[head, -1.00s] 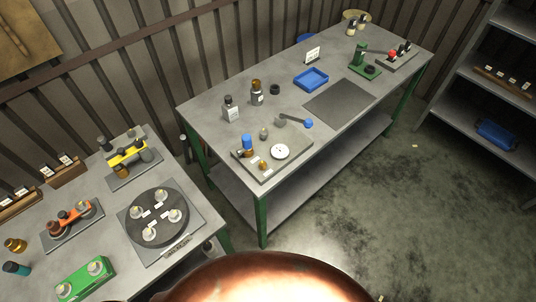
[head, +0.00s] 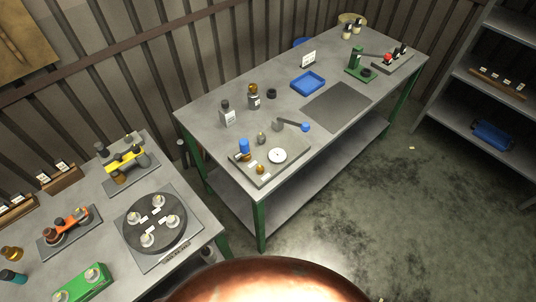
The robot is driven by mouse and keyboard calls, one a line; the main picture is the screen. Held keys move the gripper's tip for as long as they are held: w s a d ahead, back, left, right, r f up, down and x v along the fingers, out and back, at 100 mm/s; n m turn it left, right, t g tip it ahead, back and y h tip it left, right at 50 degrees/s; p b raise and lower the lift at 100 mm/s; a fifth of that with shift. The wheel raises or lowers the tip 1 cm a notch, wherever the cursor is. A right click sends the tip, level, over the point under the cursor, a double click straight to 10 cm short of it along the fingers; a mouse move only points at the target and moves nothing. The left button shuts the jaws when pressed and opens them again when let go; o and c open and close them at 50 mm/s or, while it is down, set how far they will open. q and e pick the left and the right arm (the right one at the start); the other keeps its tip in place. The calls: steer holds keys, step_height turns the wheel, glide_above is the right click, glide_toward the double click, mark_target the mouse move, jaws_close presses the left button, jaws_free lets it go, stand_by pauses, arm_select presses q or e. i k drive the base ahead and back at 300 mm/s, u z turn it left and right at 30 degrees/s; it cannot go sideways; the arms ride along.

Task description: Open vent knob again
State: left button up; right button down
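A grey base plate (head: 293,173) lies on the near left part of the long workbench. It carries a blue-capped amber bottle (head: 244,148), a white round dial (head: 278,156), a small brass knob-like part (head: 260,169) and a small grey fitting (head: 262,138). A grey lever with a blue end (head: 305,127) lies at the plate's far edge. No part is readably marked as the vent knob, and I cannot tell which one it is or whether it is open. Neither of my grippers is in view.
The workbench (head: 215,155) also holds two bottles (head: 227,113) (head: 254,97), a blue tray (head: 308,82), a dark mat (head: 337,107) and a green stand (head: 357,65). A second table with a round dark turntable (head: 155,220) is at left. Shelves stand right; the floor (head: 370,220) between is clear.

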mark_target(260, 169)
steer(key=k, duration=0.6)
steer(key=u, duration=0.9)
steer(key=i, duration=1.05)
steer(key=z, duration=0.1)
